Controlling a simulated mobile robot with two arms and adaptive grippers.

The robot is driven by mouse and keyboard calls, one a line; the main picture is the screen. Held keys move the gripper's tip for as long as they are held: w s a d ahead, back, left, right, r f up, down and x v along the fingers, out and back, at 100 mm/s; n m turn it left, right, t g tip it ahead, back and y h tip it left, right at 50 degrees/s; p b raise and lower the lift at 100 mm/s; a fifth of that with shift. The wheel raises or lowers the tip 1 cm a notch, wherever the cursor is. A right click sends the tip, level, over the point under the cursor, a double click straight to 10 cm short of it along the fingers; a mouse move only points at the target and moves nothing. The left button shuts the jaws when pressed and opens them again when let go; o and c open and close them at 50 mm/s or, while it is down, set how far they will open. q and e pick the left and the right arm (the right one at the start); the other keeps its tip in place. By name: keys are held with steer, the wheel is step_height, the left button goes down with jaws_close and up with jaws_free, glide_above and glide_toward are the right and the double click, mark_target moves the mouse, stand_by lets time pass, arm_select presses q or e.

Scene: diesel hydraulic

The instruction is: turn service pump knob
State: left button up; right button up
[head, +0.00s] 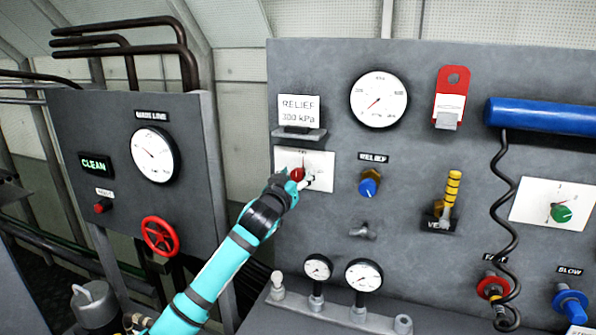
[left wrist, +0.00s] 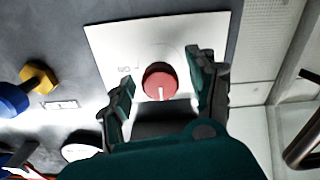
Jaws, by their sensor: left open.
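A round red knob (head: 297,174) sits on a white plate (head: 322,170) on the large grey panel. The red knob (left wrist: 160,82) also shows in the left wrist view, with a pale pointer mark pointing down in the picture. Small lettering beside it, perhaps "ON", is hard to read. My left gripper (head: 293,184) is in front of this plate. In the left wrist view, my left gripper (left wrist: 161,70) is open, with one finger on each side of the knob and gaps visible. A green knob (head: 561,213) sits on another white plate at right. No label reading service pump is legible.
A RELIEF 300 kPa card (head: 298,109) on a small ledge is just above the red knob. A blue relief knob (head: 368,186) and yellow-striped lever (head: 451,190) are to its right. A red handwheel (head: 160,236) is on the left panel. Two small gauges stand below.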

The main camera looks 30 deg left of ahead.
arm_select(q)
steer(key=shift+w+a, duration=0.1)
steer(key=shift+w, duration=0.35)
steer(key=c, duration=1.2)
